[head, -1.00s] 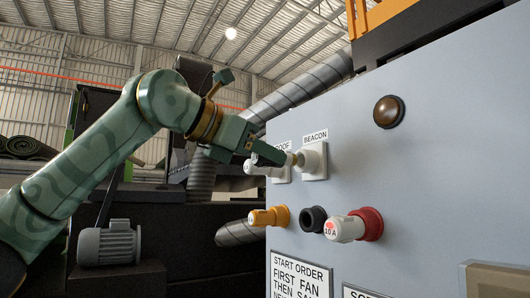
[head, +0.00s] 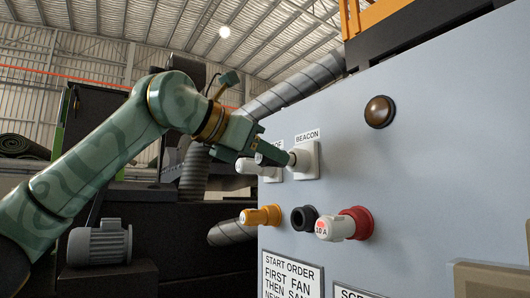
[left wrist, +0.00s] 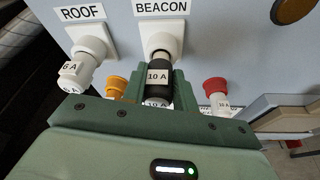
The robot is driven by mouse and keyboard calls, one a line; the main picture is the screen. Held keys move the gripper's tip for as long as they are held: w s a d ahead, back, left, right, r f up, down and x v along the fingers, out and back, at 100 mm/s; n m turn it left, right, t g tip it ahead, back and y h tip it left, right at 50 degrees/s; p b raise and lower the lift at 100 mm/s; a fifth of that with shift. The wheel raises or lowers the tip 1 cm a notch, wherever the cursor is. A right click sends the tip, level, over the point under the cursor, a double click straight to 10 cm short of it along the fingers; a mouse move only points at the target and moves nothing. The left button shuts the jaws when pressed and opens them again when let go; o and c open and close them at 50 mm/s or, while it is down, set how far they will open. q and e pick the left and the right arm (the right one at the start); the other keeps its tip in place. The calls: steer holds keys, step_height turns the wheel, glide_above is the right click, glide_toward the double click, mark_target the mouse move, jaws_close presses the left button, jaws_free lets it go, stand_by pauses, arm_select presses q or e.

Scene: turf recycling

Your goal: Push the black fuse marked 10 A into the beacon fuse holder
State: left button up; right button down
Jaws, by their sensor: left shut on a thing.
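The black fuse marked 10 A (left wrist: 158,82) is between the fingers of my left gripper (left wrist: 157,88), which is shut on it. In the head view my left gripper (head: 276,155) hides most of the fuse. The fuse's front end is at the mouth of the white beacon fuse holder (left wrist: 161,42), under the BEACON label. The holder also shows in the head view (head: 306,162). The fuse looks lined up with it; I cannot tell how deep it sits. My right gripper is not in view.
Left of the beacon holder, close to my gripper, the roof holder (left wrist: 91,47) carries a white fuse marked 6 A (left wrist: 75,72). Below are an orange part (head: 262,215), a black socket (head: 304,218) and a red holder (head: 358,222) with a white 10 A piece (head: 333,228). A brown dome (head: 379,111) is upper right.

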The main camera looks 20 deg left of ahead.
arm_select(q)
steer(key=shift+w+d, duration=0.5)
steer(key=shift+w, duration=0.15)
steer(key=o, duration=1.1)
steer(key=shift+c, duration=0.2)
steer(key=b+v, duration=0.4)
steer(key=v, duration=1.2)
